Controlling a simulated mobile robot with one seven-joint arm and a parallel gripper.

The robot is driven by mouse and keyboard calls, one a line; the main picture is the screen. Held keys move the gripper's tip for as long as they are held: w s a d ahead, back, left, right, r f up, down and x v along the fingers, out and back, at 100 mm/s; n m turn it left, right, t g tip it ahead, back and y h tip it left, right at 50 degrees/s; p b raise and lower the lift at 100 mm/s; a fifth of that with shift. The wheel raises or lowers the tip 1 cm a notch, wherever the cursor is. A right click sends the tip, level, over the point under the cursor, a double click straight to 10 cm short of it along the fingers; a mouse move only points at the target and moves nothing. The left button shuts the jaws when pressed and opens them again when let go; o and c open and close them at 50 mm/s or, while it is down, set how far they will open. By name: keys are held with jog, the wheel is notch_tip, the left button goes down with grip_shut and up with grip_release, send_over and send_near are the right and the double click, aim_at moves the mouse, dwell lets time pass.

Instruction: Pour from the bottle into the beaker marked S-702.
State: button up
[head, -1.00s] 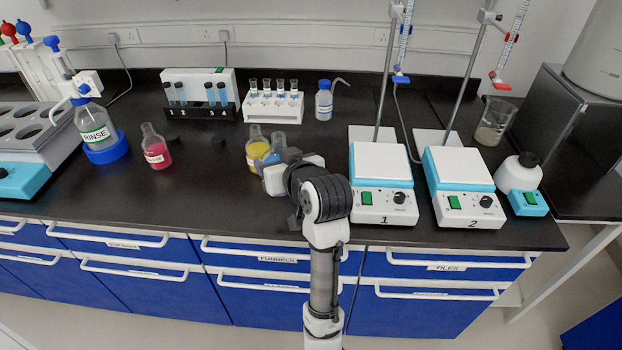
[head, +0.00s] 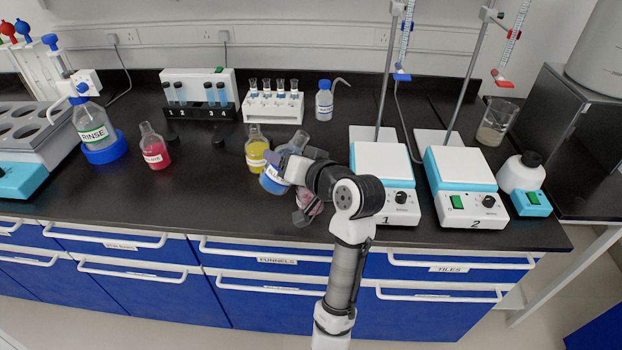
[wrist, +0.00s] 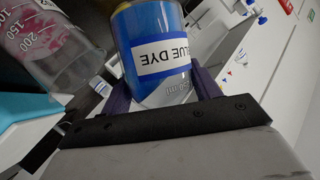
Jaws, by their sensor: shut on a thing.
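My gripper (wrist: 163,92) is shut on a bottle of blue liquid labelled BLUE DYE (wrist: 160,52), with one finger on each side of it. In the head view the blue bottle (head: 271,181) is tilted, its neck up and to the right, in front of the yellow bottle. A graduated glass beaker with pinkish contents (wrist: 50,42) is beside the bottle in the wrist view; in the head view it (head: 311,206) is partly hidden behind my wrist. I cannot read S-702 on any beaker. I see no liquid stream.
A yellow bottle (head: 257,148) and a red bottle (head: 154,149) stand on the dark bench. Two hotplates (head: 381,172) (head: 462,178) stand close on the right of my arm. Another beaker (head: 494,124) with greyish contents is at the back right. The bench between the red and yellow bottles is mostly clear.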

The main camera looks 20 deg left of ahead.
jog(key=shift+w+f+m+y+b, duration=0.15)
jog(key=shift+m+y+b, duration=0.35)
jog(key=shift+m, duration=0.3)
jog(key=shift+s+a+f+m+y+b, duration=0.15)
jog(key=shift+s+f+m+y+b, duration=0.15)
jog(key=shift+m+b, duration=0.35)
dwell(1.8)
jog(key=shift+a+r+m+g+y, duration=0.1)
jog(key=shift+r+m+g+y, duration=0.3)
jog(key=shift+m, duration=0.35)
dwell(1.8)
jog(key=shift+s+f+m+y+b, duration=0.2)
jog(key=shift+m+y+b, duration=0.1)
jog(key=shift+m+b, duration=0.4)
dwell(1.5)
